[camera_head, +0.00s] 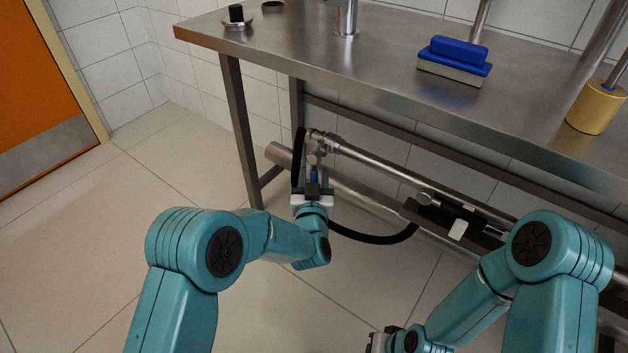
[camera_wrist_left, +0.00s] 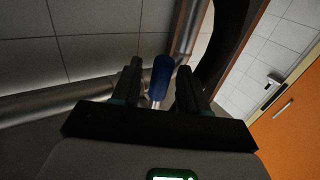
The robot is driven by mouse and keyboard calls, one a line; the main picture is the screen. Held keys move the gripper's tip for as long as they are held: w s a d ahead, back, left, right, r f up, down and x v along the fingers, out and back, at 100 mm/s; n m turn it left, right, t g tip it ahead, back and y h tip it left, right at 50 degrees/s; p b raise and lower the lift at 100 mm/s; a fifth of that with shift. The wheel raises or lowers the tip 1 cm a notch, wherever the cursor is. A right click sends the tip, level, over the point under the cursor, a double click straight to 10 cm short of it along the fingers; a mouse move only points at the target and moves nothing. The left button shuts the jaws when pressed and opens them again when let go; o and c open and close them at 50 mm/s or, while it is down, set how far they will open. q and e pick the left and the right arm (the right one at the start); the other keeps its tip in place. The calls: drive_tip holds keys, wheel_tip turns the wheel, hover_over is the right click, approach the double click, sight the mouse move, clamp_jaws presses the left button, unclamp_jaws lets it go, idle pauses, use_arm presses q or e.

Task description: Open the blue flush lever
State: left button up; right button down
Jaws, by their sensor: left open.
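The blue flush lever (camera_head: 315,174) is a small blue handle on the pipework under the steel table. In the left wrist view the blue lever (camera_wrist_left: 162,72) stands between my two dark fingers, with a gap to the left finger and close to the right one; I cannot tell whether it touches. My left gripper (camera_head: 314,186) is open around the lever. The left wrist view also shows the gripper (camera_wrist_left: 160,82) from behind. My right gripper (camera_head: 382,341) is only partly in view at the bottom edge, its fingers not clear.
The steel table (camera_head: 330,60) overhangs the pipes, with its leg (camera_head: 238,130) left of my gripper. A black hose (camera_head: 375,238) loops beside the gripper. The tiled floor at left is clear.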

use_arm(q)
drive_tip(key=shift+w, duration=0.2)
drive_tip(key=shift+c, duration=0.3)
clamp_jaws()
drive_tip(key=shift+d, duration=0.1)
